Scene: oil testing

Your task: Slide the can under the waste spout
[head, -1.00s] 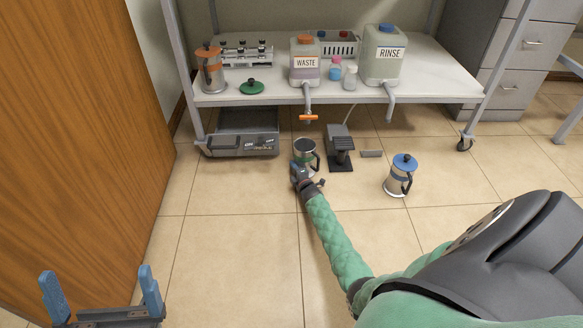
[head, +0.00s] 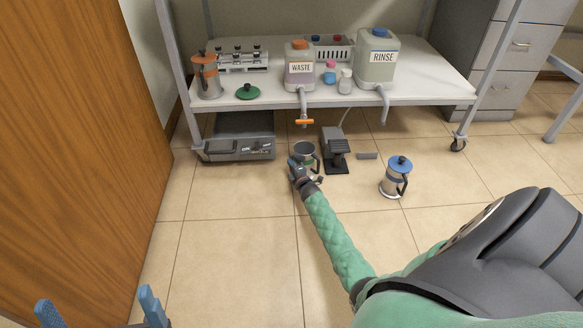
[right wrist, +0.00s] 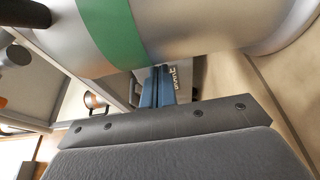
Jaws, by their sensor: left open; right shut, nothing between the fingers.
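The can with a green band (head: 306,158) stands upright and open-topped on the floor, below the waste spout (head: 303,108) in the head view. The spout hangs from the purple WASTE container (head: 300,68) and has an orange lever (head: 304,122). Whether the can lies exactly beneath it in depth, I cannot tell. My right gripper (head: 294,164) is shut and empty at the can's near left side. In the right wrist view the can's green band (right wrist: 122,32) is close above the shut blue fingers (right wrist: 155,86). My left gripper (head: 100,312) is open and empty at the bottom left, partly cut off.
A black pedal (head: 336,157) stands just right of the can. A blue-lidded can (head: 396,178) stands farther right. A grey box (head: 240,140) sits on the floor under the shelf (head: 420,92), left of the can. The RINSE container (head: 379,58) is on the shelf. The front floor is clear.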

